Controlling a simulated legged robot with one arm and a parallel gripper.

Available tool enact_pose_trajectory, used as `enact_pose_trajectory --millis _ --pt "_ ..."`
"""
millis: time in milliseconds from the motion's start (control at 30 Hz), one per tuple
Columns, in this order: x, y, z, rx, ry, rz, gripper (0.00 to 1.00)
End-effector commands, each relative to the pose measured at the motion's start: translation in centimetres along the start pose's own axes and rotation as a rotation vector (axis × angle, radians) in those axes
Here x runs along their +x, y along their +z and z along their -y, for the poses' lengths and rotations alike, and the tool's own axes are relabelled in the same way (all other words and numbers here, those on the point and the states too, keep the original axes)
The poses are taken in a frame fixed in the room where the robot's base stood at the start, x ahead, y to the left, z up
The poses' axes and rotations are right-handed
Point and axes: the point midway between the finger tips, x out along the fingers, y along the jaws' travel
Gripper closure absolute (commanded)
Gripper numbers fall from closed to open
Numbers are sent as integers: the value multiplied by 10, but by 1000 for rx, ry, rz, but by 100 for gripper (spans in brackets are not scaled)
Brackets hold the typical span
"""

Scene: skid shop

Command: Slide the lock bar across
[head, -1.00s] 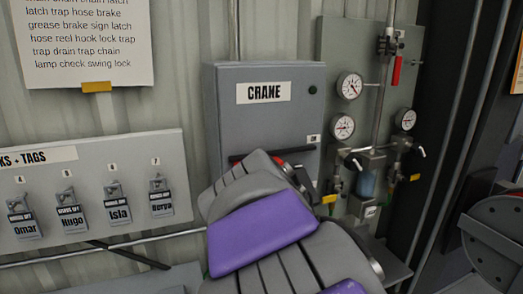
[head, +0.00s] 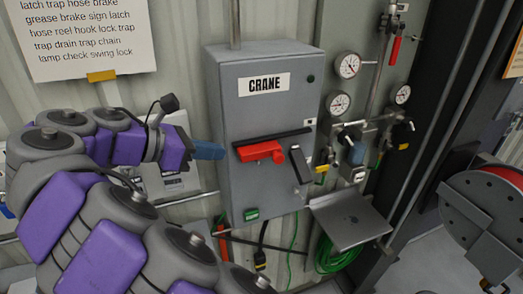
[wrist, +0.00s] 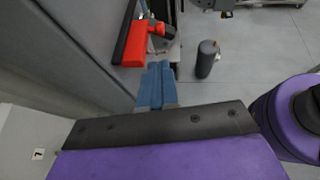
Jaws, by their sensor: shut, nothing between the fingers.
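A grey box labelled CRANE (head: 230,107) hangs on the wall in the head view. A red handle (head: 262,151) lies across its front, below a thin black strip (head: 272,143). A dark grey bar-like piece (head: 299,166) sits tilted just right of the handle; I cannot tell for sure that it is the lock bar. My gripper (head: 222,152) has blue fingers, shut and empty, at the box's left side, pointing right toward the handle. In the wrist view the shut fingers (wrist: 157,85) are just below the red handle (wrist: 134,44), apparently apart from it.
A small shelf (head: 350,218) juts out at the lower right of the box, with a green coiled hose (head: 340,255) under it. Gauges (head: 348,65) and valves are right of the box. A hose reel (head: 487,230) stands at far right. A dark cylinder (wrist: 207,58) shows in the wrist view.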

Motion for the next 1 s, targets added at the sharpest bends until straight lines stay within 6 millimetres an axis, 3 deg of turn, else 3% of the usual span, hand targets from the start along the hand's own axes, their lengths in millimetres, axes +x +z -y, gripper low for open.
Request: enact_pose_trajectory --millis 467,1000 --pt "5 -2 -1 7 0 1 100" --pt "41 -2 0 7 -2 1 100"
